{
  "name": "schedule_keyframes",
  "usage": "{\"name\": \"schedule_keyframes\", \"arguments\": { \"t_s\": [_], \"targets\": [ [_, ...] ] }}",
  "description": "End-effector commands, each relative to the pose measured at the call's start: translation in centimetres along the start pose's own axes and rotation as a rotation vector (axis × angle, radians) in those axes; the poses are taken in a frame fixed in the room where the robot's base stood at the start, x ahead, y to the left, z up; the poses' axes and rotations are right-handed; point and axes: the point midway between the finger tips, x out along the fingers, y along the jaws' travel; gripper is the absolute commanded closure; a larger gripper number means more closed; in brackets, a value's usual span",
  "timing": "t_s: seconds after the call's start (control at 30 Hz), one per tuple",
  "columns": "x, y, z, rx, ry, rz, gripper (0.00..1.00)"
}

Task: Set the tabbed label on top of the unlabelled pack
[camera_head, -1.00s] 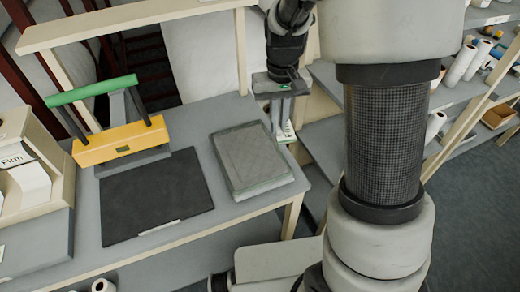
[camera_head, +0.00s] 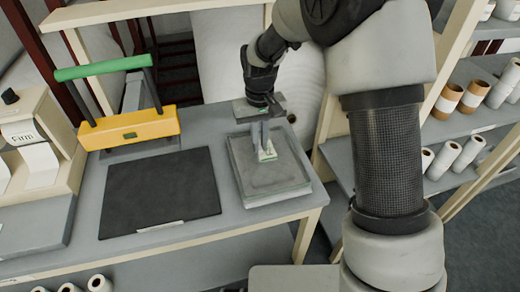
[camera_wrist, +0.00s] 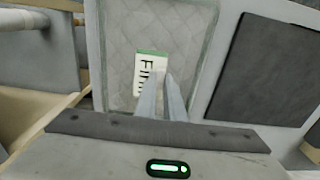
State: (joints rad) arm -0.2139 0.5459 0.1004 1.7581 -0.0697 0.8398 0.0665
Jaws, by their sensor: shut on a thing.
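The tabbed label is a small white card (camera_wrist: 146,73) with a green edge and black letters, partly hidden behind my fingers in the wrist view. My gripper (camera_head: 264,149) is shut on the label, whose lower part (camera_head: 267,154) shows below the fingertips in the head view. The pack (camera_head: 247,182) is a flat grey quilted block on the table; its quilted top (camera_wrist: 115,50) also fills the middle of the wrist view. The label is over the pack's top, towards its far side. I cannot tell whether the label touches it.
A black mat (camera_head: 160,192) lies left of the pack. A yellow sealer with a green handle (camera_head: 128,128) stands behind the mat. A dispenser marked "Firm" (camera_head: 35,140) is at far left. Shelves with rolls (camera_head: 470,152) stand at right.

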Motion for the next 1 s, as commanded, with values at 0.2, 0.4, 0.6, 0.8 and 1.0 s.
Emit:
{"name": "schedule_keyframes", "arguments": {
  "t_s": [0.2,0.4,0.6,0.8,1.0],
  "targets": [
    [2.9,0.0,0.1,0.000,-0.003,0.000,1.00],
    [2.9,0.0,0.1,0.000,-0.001,0.000,1.00],
    [3.2,0.0,0.1,0.000,-0.001,0.000,0.84],
    [3.2,0.0,0.1,0.000,-0.002,0.000,0.72],
    [2.9,0.0,0.1,0.000,-0.001,0.000,0.72]
  ]
}}
